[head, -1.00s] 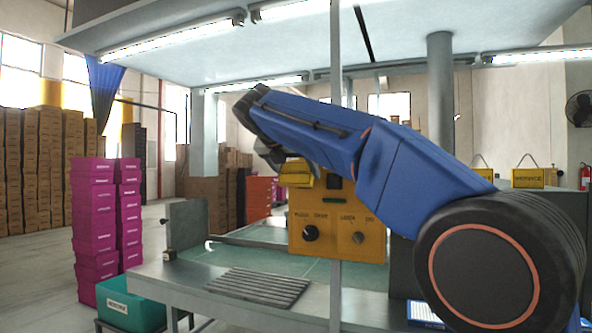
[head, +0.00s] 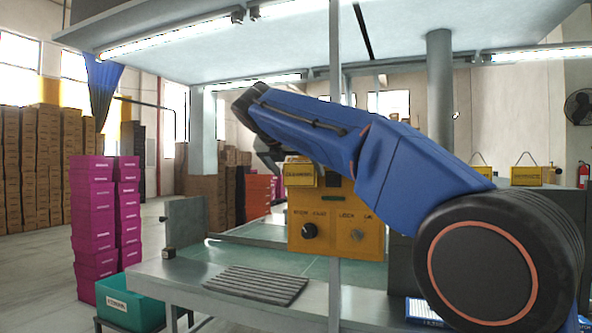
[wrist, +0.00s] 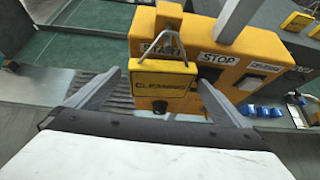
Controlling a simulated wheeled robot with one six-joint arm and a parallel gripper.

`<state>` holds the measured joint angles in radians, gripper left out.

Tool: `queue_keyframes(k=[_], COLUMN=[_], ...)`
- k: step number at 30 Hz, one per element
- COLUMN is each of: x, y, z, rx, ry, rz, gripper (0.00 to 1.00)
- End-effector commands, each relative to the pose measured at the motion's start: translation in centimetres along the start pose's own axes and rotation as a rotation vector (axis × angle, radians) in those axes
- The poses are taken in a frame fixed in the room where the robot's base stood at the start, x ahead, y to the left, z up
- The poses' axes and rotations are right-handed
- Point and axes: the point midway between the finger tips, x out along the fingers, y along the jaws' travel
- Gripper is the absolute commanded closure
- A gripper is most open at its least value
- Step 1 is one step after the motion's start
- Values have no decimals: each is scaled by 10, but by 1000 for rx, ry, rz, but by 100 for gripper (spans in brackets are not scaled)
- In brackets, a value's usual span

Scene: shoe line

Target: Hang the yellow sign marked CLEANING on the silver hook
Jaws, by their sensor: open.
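The yellow sign marked CLEANING (wrist: 163,88) is upright in the wrist view, in front of the yellow control box. Its pale cord loop rises above it. My gripper (wrist: 160,78) is open, with one finger on each side of the sign and a visible gap at both edges. The sign also shows in the head view (head: 300,175), at the upper left of the control box. I cannot make out the silver hook clearly; what holds the cord's top is not clear. In the head view my gripper is mostly hidden behind my arm.
The yellow control box (head: 337,222) with knobs and START and STOP labels stands close behind the sign. A thin grey post (head: 336,290) rises before it. A ribbed mat (head: 256,284) lies on the bench. Two more yellow signs (head: 526,175) hang at the back right.

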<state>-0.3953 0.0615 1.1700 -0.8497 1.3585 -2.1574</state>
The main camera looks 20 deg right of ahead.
Motion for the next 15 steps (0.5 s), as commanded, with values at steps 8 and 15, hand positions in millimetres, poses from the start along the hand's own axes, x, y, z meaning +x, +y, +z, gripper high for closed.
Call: queue_keyframes(k=[8,15], x=[-21,-68], y=[1,1], z=[0,0], rx=[-1,0], ry=[0,-2], rz=[3,5], gripper=[0,0])
